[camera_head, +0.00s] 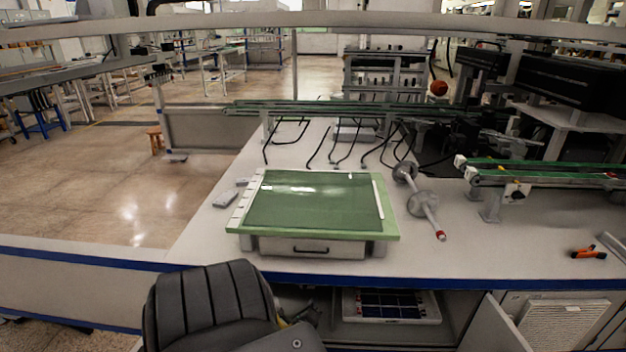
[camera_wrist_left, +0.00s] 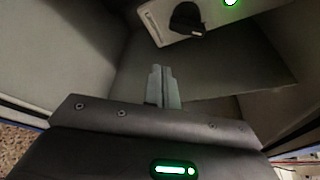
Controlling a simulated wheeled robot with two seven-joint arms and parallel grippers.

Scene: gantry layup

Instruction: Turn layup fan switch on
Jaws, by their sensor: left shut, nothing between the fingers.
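In the left wrist view, a black rotary knob (camera_wrist_left: 187,18) sits on a pale switch panel (camera_wrist_left: 215,17) at the top. A green lamp (camera_wrist_left: 231,2) glows beside it at the frame edge. My left gripper (camera_wrist_left: 160,72) is shut and empty. In the head view, my dark arm covers the bottom middle and the left fingers cannot be seen there. I cannot read any label on the panel. My right gripper is not in view.
In the head view, a white bench (camera_head: 470,262) with a blue front edge carries a green-topped box (camera_head: 390,225), a grey roller (camera_head: 424,205) and an orange tool (camera_head: 588,254). An open shelf below holds a tray (camera_head: 415,308).

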